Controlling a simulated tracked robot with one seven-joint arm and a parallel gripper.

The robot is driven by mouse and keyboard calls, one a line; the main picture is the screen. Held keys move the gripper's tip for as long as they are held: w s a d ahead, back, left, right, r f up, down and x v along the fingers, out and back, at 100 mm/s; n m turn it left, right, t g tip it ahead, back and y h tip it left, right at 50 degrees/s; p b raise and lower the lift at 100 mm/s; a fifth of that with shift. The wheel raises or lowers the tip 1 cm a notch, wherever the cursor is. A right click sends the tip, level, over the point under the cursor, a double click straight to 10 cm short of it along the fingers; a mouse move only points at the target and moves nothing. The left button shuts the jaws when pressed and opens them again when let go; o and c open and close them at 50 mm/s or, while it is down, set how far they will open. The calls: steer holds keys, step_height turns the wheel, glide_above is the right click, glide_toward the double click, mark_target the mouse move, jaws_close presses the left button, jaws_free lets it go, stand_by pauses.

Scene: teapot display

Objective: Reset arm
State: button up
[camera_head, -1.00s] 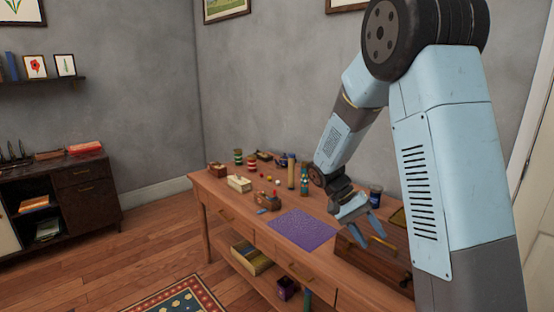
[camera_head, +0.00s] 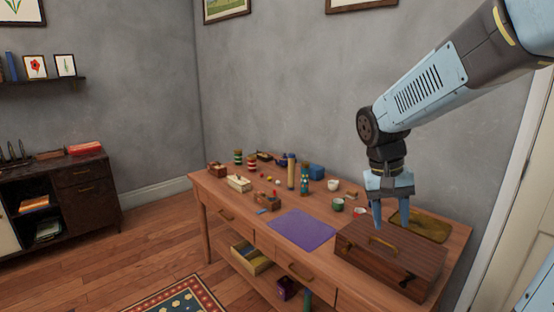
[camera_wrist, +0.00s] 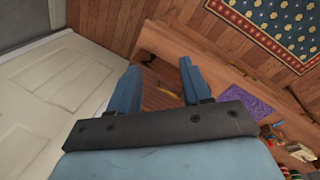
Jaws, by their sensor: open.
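My gripper (camera_head: 391,217) is open and empty, with its two blue fingers pointing down. In the head view it hangs over the right part of the wooden table, in front of or above the brown wooden case (camera_head: 392,262). The wrist view shows both fingers of my gripper (camera_wrist: 157,90) spread apart with nothing between them. The case with its brass handle (camera_wrist: 167,96) shows beyond the fingers there.
A purple mat (camera_head: 302,229) lies left of the case. Cups (camera_head: 337,205), jars and small items crowd the table's back and left. A dark yellow tray (camera_head: 425,227) lies behind the case. A white door (camera_wrist: 50,105) and patterned rug (camera_wrist: 275,30) are nearby.

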steer(key=s+a+r+n+t+y, duration=0.1)
steer(key=s+r+n+t+y, duration=0.1)
steer(key=s+r+t, duration=0.4)
steer(key=shift+s+a+r, duration=0.15)
steer(key=shift+s+r, duration=0.4)
steer(key=shift+s, duration=1.75)
